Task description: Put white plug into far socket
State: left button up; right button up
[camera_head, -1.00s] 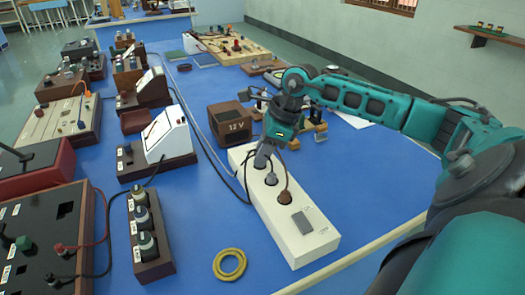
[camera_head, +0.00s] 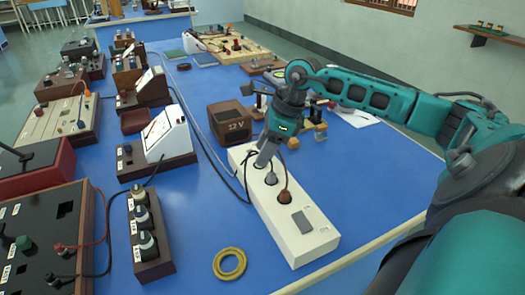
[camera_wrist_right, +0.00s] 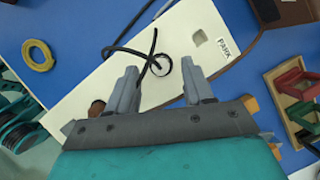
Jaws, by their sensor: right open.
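The long white socket strip (camera_head: 300,240) lies lengthwise on the blue bench. A grey plug (camera_head: 271,179) and a brown plug (camera_head: 285,196) stand in it, with cords rising. My right gripper (camera_head: 262,163) is over the strip's far part, fingers pointing down and hiding what lies under them. In the wrist view its open fingers (camera_wrist_right: 161,74) straddle a round pale face with a dark rim (camera_wrist_right: 161,66), where a black cord ends; this looks like the white plug, but I cannot tell whether it is seated. The strip (camera_wrist_right: 130,55) also shows there. My left gripper is not in view.
A brown 12 V box (camera_head: 230,124) stands close to the strip's far left. A yellow ring (camera_head: 229,264) lies near the strip's near end. Meters and boxes crowd the left side. Blue bench right of the strip is clear.

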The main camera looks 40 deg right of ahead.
jog(key=v, duration=1.1)
jog(key=shift+r, duration=0.25)
jog(key=shift+s, duration=0.1)
